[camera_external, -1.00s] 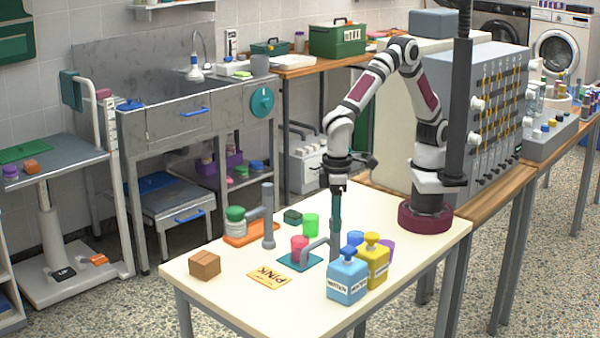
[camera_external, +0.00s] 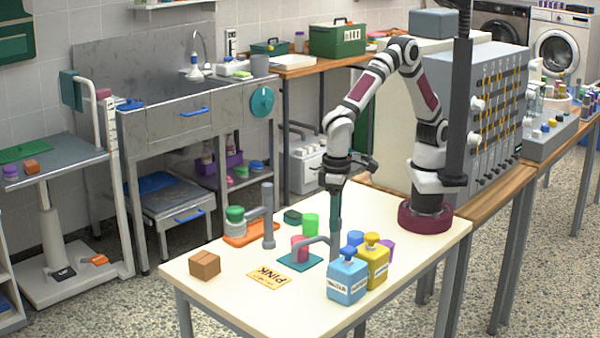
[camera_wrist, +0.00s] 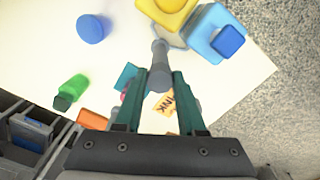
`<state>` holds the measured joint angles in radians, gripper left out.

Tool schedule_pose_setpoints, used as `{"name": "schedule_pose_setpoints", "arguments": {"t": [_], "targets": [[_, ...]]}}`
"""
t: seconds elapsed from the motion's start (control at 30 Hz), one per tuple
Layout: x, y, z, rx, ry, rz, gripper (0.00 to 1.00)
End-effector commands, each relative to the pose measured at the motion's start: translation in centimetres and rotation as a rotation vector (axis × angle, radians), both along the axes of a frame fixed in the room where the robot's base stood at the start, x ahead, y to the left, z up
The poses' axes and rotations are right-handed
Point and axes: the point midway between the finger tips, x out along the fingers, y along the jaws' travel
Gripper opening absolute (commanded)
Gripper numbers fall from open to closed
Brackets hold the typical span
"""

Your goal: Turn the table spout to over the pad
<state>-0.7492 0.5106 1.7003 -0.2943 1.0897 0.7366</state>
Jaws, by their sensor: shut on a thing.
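The grey table spout (camera_external: 318,240) is a post with a bent arm. Its arm reaches left, with its end at the pink cup (camera_external: 299,242) on the teal pad (camera_external: 290,263). Whether the end is exactly above the pad's middle I cannot tell. My gripper (camera_external: 335,226) points down with its green fingers shut on the spout. In the wrist view the spout (camera_wrist: 159,62) shows between the fingers (camera_wrist: 160,80). The teal pad (camera_wrist: 124,76) is partly hidden there by a finger.
A blue bottle (camera_external: 346,281) and yellow bottle (camera_external: 376,264) stand close at the right. A second grey spout (camera_external: 268,222) stands by the orange pad (camera_external: 237,240) with a green jar.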

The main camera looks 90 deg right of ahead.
Motion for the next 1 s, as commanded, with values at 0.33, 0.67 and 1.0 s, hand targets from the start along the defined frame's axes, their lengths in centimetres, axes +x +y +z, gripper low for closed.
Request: {"name": "schedule_pose_setpoints", "arguments": {"t": [0.33, 0.67, 1.0], "targets": [[0.01, 0.02, 0.09, 0.001, 0.000, -0.328, 0.00], [0.01, 0.02, 0.09, 0.001, 0.000, -0.641, 0.00], [0.02, 0.02, 0.09, 0.001, -0.001, -0.954, 0.00]]}}
